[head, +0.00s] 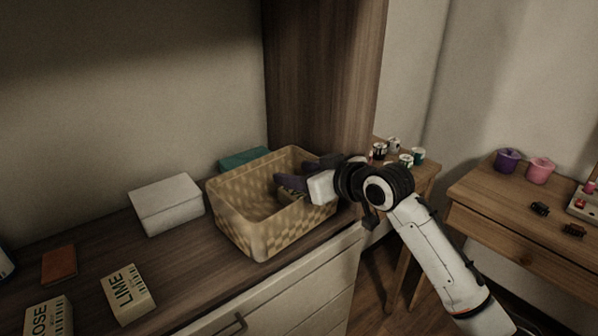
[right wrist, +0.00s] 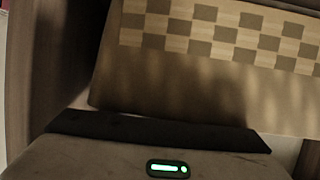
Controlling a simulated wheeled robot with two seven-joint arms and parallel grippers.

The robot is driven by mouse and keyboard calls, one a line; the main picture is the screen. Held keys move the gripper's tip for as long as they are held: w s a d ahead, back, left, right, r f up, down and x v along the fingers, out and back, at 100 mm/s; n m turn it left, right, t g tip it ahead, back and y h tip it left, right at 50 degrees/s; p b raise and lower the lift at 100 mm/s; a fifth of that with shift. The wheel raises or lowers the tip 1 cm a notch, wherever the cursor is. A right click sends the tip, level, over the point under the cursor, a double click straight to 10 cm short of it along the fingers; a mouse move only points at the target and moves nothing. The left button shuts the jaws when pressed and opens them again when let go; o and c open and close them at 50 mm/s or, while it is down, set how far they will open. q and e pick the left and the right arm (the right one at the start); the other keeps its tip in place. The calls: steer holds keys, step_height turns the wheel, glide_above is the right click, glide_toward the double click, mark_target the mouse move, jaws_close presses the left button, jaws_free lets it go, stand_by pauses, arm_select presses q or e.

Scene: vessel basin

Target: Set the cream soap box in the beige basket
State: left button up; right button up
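The beige basket (head: 262,232), with a checkered weave, stands upright on the dark counter. Two pale soap boxes lie at the front left: one lettered LIME (head: 128,294), one cut off by the frame and reading "OSE" (head: 48,318). No label reading cream shows, so I cannot tell which box is the cream one. The right wrist view shows checkered basket wall (right wrist: 215,35) close by. My left gripper is not in view.
A white box (head: 167,204) stands left of the basket and a teal item (head: 243,158) behind it. A brown block (head: 59,265) lies at the left. A wooden cabinet side rises behind the basket. Side tables at right hold cans (head: 406,160), a purple pot (head: 507,160) and a pink pot (head: 540,171).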

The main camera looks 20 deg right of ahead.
steer(key=shift+s+f, duration=0.1)
steer(key=shift+f, duration=0.7)
steer(key=shift+d+r, duration=0.1)
steer(key=shift+r, duration=0.45)
steer(key=v, duration=1.2)
steer(key=shift+r, duration=0.4)
